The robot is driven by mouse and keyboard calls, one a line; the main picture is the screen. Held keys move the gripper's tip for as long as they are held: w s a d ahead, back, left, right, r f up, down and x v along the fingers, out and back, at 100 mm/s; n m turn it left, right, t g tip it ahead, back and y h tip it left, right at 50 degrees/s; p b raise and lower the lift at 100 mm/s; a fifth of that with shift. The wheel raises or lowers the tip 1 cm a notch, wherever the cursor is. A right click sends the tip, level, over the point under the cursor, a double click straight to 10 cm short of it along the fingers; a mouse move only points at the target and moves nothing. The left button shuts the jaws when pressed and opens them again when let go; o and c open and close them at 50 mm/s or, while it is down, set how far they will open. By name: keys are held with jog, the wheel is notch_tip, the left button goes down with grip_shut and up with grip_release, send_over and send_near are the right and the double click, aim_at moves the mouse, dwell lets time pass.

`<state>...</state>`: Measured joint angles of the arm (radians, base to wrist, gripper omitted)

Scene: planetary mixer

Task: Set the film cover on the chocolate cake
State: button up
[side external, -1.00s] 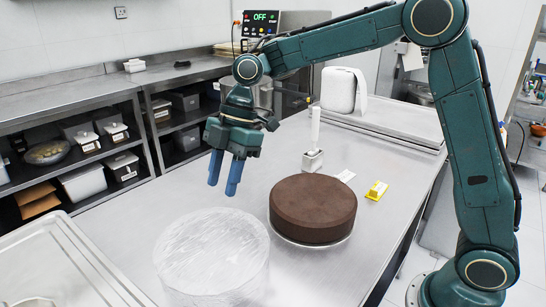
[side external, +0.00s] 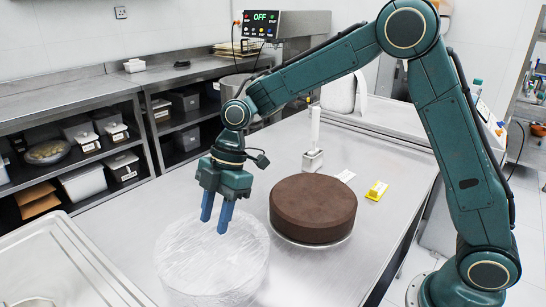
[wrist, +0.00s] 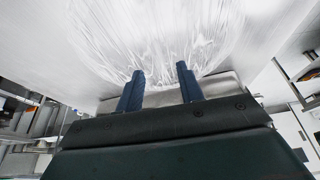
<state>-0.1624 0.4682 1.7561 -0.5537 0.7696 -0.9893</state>
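The film cover (side external: 212,264) is a clear, wrinkled plastic dome on the steel table, at the front left of the cake in the side view. It also fills the upper middle of the wrist view (wrist: 155,40). The chocolate cake (side external: 313,208) is a brown round on a thin board, uncovered. My gripper (side external: 214,222) has two blue fingers pointing down, apart, with nothing seen between them. It is over the far part of the film cover; whether the fingertips touch it I cannot tell.
A white-handled tool (side external: 314,140) stands behind the cake. A yellow block (side external: 377,191) and a white card (side external: 345,175) lie to its right. A metal tray (side external: 50,262) is at the left. The mixer's panel (side external: 262,24) reads OFF.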

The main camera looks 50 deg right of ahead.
aim_at(211, 234)
jog(key=shift+x, duration=1.75)
grip_shut()
